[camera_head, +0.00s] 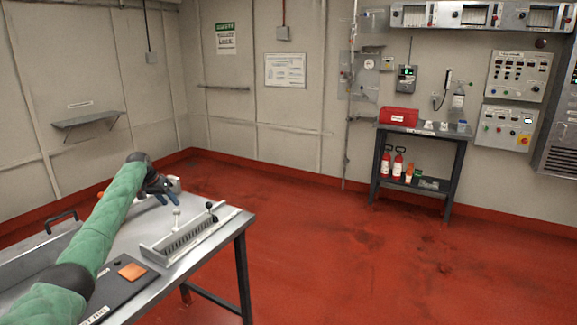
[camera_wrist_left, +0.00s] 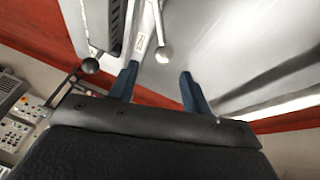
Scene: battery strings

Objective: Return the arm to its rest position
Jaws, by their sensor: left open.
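My left arm, in a green sleeve, reaches over the metal table (camera_head: 130,239) from the left in the head view. My left gripper (camera_head: 164,201) is above the table's far part, beside the white-knobbed end of a metal rack. In the left wrist view its two blue fingers (camera_wrist_left: 158,88) are apart with nothing between them. A white ball knob (camera_wrist_left: 163,54) shows just beyond the fingertips, apart from them as far as I can tell. The rack (camera_head: 190,237) with a row of slots lies on the table; a black ball knob (camera_head: 209,205) stands at its far end. My right gripper is not in view.
A dark mat (camera_head: 113,290) with an orange square (camera_head: 132,271) lies at the table's near side. A side table (camera_head: 420,133) with a red box (camera_head: 398,115) stands by the back wall. The red floor (camera_head: 330,250) between is clear.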

